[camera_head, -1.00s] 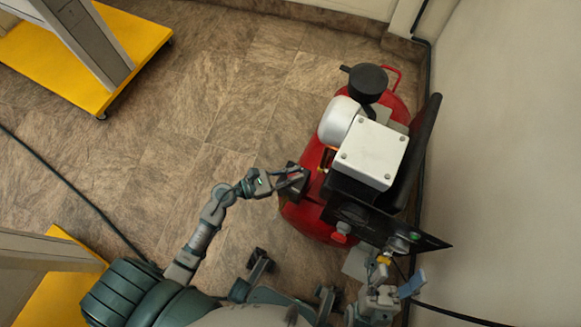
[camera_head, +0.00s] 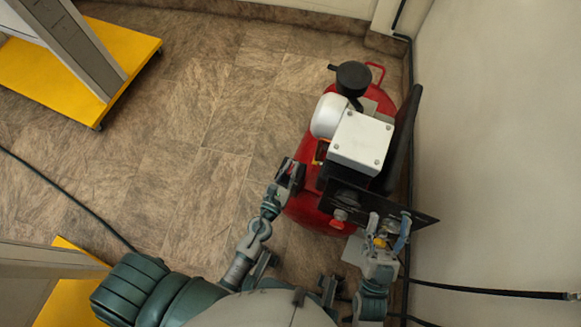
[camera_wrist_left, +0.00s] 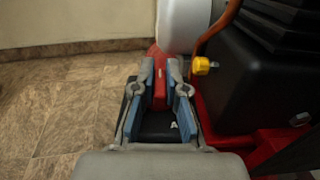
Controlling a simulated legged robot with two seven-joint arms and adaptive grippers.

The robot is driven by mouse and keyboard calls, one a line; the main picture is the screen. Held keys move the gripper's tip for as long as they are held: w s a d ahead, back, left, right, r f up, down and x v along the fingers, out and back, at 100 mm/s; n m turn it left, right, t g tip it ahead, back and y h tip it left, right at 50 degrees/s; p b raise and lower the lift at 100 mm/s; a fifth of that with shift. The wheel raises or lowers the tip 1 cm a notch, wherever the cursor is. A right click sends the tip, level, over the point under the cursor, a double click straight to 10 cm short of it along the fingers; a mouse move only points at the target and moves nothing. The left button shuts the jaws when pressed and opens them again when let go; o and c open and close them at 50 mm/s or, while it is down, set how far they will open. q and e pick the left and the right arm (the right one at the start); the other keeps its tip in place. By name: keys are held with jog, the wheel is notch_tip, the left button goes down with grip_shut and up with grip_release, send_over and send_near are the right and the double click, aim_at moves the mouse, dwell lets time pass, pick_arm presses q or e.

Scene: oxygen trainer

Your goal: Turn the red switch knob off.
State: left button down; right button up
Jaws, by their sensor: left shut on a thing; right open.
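The red switch knob (camera_wrist_left: 159,88) appears in the left wrist view as a narrow red piece between my left gripper's fingers (camera_wrist_left: 160,76), above a black block (camera_wrist_left: 160,126) with a white mark. My left gripper is shut on it. In the head view, my left gripper (camera_head: 287,181) is at the left side of the red compressor (camera_head: 307,212), by the black box there; the knob itself is hidden in that view. My right gripper (camera_head: 388,229) is open, close to the dark panel (camera_head: 419,215) at the compressor's near end. I cannot tell whether it touches the panel.
A red button (camera_head: 337,225) sits near the dark panel. The compressor carries a white box (camera_head: 361,141) and stands near the right wall (camera_head: 500,150). Yellow-based stands (camera_head: 85,98) are at the left. The tiled floor (camera_head: 195,165) between is clear.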

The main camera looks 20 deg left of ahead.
pick_arm(q)
jog(key=shift+y, duration=0.3)
jog(key=c, duration=1.2)
grip_release()
jog(key=shift+w, duration=0.1)
jog(key=s, duration=1.2)
jog(key=shift+a, duration=0.1)
jog(key=shift+f, duration=0.1)
